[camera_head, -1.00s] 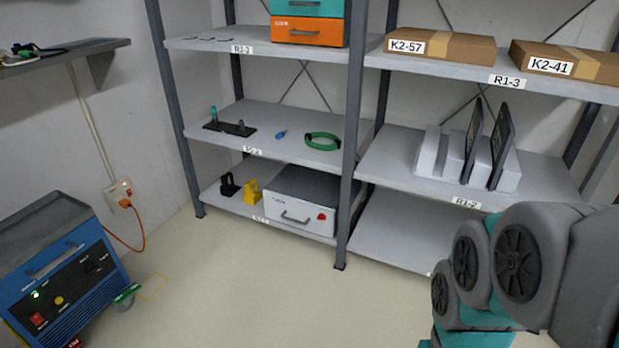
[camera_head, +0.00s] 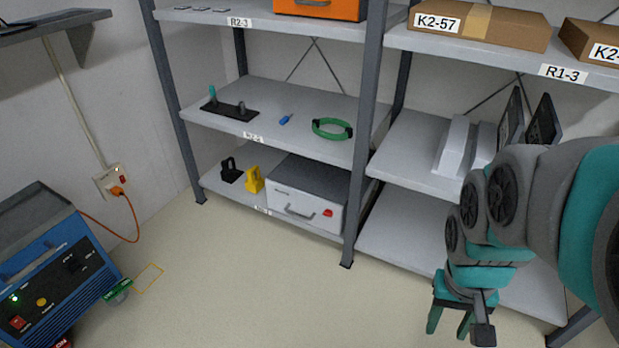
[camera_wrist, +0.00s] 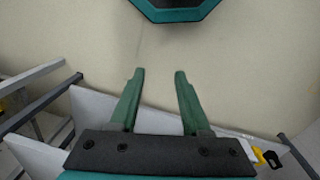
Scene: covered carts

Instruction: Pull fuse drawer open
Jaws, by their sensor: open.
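A grey box with a white front (camera_head: 305,206), a bar handle and a red button sits on the bottom left shelf. A blue unit (camera_head: 60,262) with a handle, a lit green lamp and switches stands at the lower left. I see no label that tells which of them holds the fuse drawer, and no drawer shows pulled out. My gripper (camera_head: 449,322) is at the lower right, pointing down, well apart from both. In the wrist view my gripper (camera_wrist: 160,73) is open, with only floor between its green fingers.
The rack post (camera_head: 358,150) stands between the grey box and my arm. A yellow object (camera_head: 254,180) and a black one (camera_head: 230,171) are beside the box. An orange cable (camera_head: 137,225) runs from the wall socket (camera_head: 112,182) to the blue unit. The middle floor is clear.

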